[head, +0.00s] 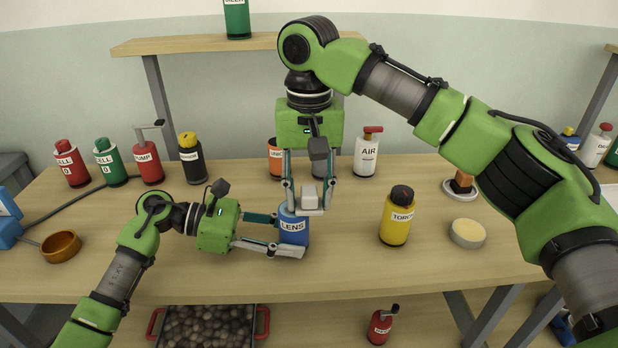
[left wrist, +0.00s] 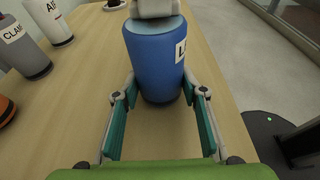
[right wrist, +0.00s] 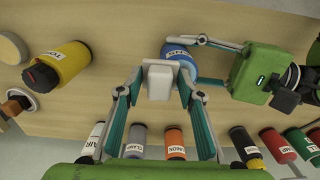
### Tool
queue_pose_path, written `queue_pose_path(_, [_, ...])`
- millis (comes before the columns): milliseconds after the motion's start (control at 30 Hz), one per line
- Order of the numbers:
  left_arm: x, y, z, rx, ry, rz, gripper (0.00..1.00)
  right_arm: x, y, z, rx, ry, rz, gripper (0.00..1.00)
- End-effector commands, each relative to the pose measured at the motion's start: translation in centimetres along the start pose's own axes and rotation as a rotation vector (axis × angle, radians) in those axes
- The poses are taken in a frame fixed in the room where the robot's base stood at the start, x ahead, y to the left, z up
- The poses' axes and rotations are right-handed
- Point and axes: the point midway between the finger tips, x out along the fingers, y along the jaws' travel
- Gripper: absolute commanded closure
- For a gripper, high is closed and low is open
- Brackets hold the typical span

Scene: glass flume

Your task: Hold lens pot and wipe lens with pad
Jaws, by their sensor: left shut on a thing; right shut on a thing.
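The blue lens pot (head: 296,239) stands upright near the middle of the table, its label facing front. It also shows in the left wrist view (left wrist: 152,68) and partly in the right wrist view (right wrist: 178,52). My left gripper (head: 288,234) comes from the left and is shut on the pot's sides. My right gripper (head: 307,206) points down from above, shut on a pale, blocky pad (head: 308,196). The pad is at the pot's top in the left wrist view (left wrist: 153,8) and hides part of it. I cannot tell how firmly they touch.
A yellow torch bottle (head: 396,219) and a round cream-topped dish (head: 467,234) stand to the right. A wooden bowl (head: 61,247) is at the left. Several labelled bottles, including the air bottle (head: 367,155), line the back. The front table edge is clear.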

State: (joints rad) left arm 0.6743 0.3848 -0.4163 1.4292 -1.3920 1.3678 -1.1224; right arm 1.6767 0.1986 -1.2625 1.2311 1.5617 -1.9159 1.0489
Motion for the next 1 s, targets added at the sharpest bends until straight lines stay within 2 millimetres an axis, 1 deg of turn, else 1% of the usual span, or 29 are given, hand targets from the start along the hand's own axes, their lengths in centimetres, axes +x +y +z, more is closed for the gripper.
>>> queue_pose_path(33, [0.0,0.0,0.0,0.000,-0.001,0.000,0.73,0.0,-0.7,0.0,-0.002,0.001,0.000,0.86])
queue_pose_path(100, [0.0,0.0,0.0,0.000,-0.001,0.000,0.73,0.1,-1.4,-0.1,-0.002,0.000,0.000,0.86])
queue_pose_path(600, [0.0,0.0,0.1,0.000,-0.001,-0.001,0.73,0.1,-5.9,-0.5,-0.002,0.000,0.001,0.86])
queue_pose_path(667, [0.0,0.0,0.1,0.000,-0.001,-0.001,0.73,-0.1,-5.6,-0.6,0.002,0.004,0.002,0.86])
queue_pose_path(700, [0.0,0.0,0.0,0.000,-0.001,-0.001,0.73,0.3,-5.2,-0.5,0.001,-0.002,0.000,0.86])
queue_pose_path(1000, [0.0,0.0,0.1,0.000,-0.002,0.000,0.73,0.2,-2.4,-0.2,0.001,-0.001,0.000,0.86])
